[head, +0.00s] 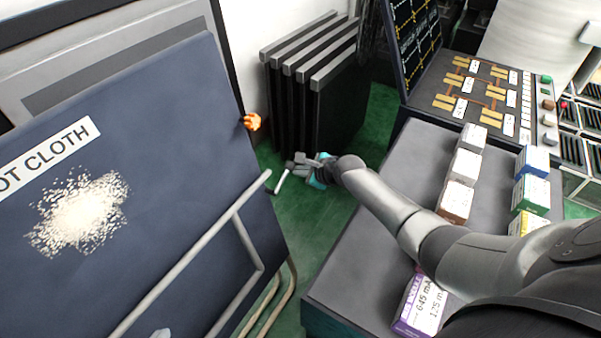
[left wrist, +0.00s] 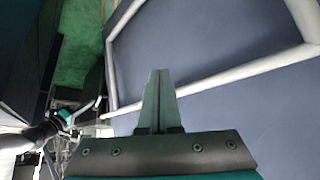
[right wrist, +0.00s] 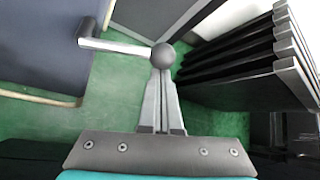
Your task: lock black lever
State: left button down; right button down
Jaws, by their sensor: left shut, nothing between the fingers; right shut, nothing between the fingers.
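The black lever shows in the right wrist view as a pale rod (right wrist: 120,47) with a dark round knob (right wrist: 163,56) at one end and a dark block at the other, by the blue-grey panel. In the head view its rod (head: 283,179) stands beside the panel's edge. My right gripper (right wrist: 161,76) is shut with nothing between its fingers; its tips are at the knob, and whether they touch is unclear. It also shows in the head view (head: 303,162). My left gripper (left wrist: 160,74) is shut and empty, in front of the panel and its pale rail.
The blue-grey panel (head: 170,130) with a pale rail (head: 190,255) fills the left. An orange object (head: 252,121) sits at its edge. Black slabs (head: 335,105) stand behind my right gripper. A grey bench (head: 395,180) with boxes is at right. Green floor (head: 310,210) lies between.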

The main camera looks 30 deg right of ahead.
dwell(0.5)
